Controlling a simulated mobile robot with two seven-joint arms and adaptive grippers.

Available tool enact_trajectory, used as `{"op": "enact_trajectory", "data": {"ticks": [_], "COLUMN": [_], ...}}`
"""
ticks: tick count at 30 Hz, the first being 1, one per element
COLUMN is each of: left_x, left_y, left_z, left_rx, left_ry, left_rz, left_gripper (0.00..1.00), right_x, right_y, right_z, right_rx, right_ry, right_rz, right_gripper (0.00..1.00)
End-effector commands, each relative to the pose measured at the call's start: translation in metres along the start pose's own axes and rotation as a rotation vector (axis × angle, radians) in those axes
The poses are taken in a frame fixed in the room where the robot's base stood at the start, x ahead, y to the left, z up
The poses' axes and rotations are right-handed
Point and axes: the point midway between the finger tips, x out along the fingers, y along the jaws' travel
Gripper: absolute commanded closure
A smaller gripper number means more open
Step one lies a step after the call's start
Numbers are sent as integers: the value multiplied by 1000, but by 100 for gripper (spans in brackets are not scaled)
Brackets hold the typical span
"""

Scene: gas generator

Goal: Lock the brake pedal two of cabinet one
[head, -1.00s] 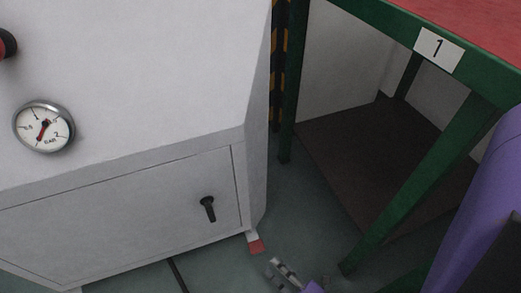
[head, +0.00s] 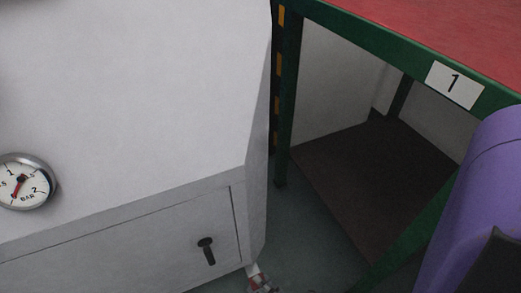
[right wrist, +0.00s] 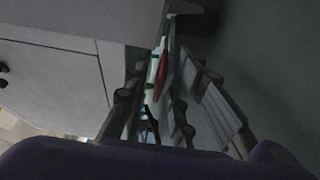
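The cabinet (head: 130,100) is a large white housing with a lower door. A small white and red pedal (head: 253,270) sticks out at the foot of its right corner. In the right wrist view the pedal (right wrist: 153,75) shows as a white and red strip between the fingers. My right gripper (head: 264,287) is at the pedal, mostly cut off by the bottom edge in the head view. In the right wrist view my right gripper (right wrist: 165,95) has its fingers apart on both sides of the pedal; contact cannot be told. My left gripper is not in view.
A green-framed table (head: 403,50) with a red top and a "1" label (head: 454,84) stands at the right, with a brown lower shelf (head: 375,180). The door has a black handle (head: 207,250). A pressure gauge (head: 22,182) is on the cabinet front. Floor between cabinet and table is narrow.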

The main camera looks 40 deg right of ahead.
Motion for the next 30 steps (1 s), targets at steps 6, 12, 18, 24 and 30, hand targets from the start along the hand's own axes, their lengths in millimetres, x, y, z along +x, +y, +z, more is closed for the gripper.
{"op": "enact_trajectory", "data": {"ticks": [6, 12, 18, 24, 30], "left_x": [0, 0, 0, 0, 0], "left_y": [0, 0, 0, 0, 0], "left_z": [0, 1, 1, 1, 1], "left_rx": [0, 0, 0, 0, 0], "left_ry": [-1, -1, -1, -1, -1], "left_rz": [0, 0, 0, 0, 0], "left_gripper": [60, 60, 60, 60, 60], "right_x": [0, 0, 1, 3, 2], "right_y": [0, 2, 1, -8, -15], "right_z": [0, 0, 0, 2, 2], "right_rx": [0, 0, -1, -2, 1], "right_ry": [0, 0, 0, -1, -2], "right_rz": [1, 6, 8, 5, 0], "right_gripper": [98, 100, 100, 100, 100]}}
